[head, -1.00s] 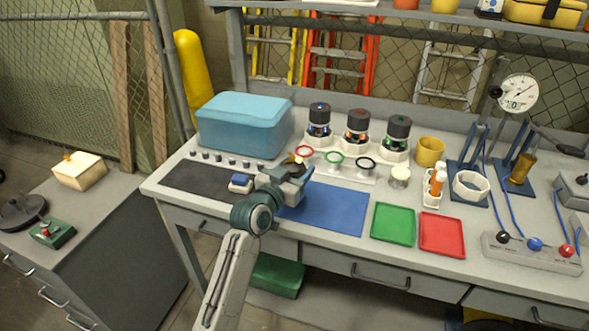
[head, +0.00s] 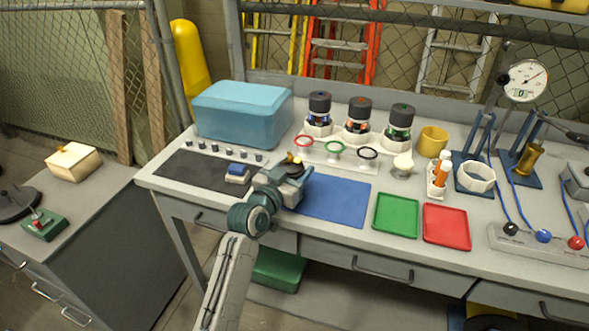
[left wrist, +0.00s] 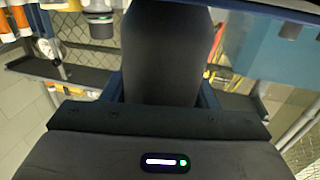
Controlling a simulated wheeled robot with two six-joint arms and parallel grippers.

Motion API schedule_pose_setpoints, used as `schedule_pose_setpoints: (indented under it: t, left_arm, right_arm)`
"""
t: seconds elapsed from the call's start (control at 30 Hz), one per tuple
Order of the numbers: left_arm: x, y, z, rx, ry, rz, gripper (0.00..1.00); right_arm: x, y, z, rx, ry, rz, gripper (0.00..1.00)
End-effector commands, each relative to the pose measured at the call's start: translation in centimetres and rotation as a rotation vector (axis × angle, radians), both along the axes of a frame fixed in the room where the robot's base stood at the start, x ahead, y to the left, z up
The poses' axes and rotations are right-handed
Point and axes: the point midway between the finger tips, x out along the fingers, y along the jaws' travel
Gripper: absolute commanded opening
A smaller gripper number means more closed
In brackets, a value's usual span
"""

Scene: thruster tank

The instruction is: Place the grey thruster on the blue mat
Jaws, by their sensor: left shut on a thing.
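My left gripper (head: 293,176) is shut on a dark grey rounded body, which I take to be the grey thruster (left wrist: 165,50). In the left wrist view it fills the space between the two blue fingers. In the head view only a small dark and brass-coloured part shows at the gripper; the rest is hidden by the gripper. The blue mat (head: 338,203) lies flat on the bench, bare where visible. The gripper is over its left end, and its height above the mat is hard to tell. My right gripper is not in view.
A dark mat (head: 200,172) with a small blue block (head: 237,173) lies to the left. Three dark-capped thrusters (head: 359,118) stand in holders behind. Green (head: 396,216) and red (head: 446,226) trays lie to the right. A blue box (head: 243,112) stands behind left.

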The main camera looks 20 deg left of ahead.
Motion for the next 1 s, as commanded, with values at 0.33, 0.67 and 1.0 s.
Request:
schedule_pose_setpoints:
  t: [0.33,0.67,1.0]
  left_arm:
    - [0.0,0.0,-0.1,0.000,0.000,0.000,0.75]
    - [-1.5,0.4,-0.1,0.002,0.001,0.001,0.75]
    - [-8.7,2.1,0.0,0.003,0.000,0.000,0.75]
  right_arm:
    - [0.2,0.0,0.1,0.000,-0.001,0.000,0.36]
    - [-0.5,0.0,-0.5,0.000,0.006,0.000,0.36]
    - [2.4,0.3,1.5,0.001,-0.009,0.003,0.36]
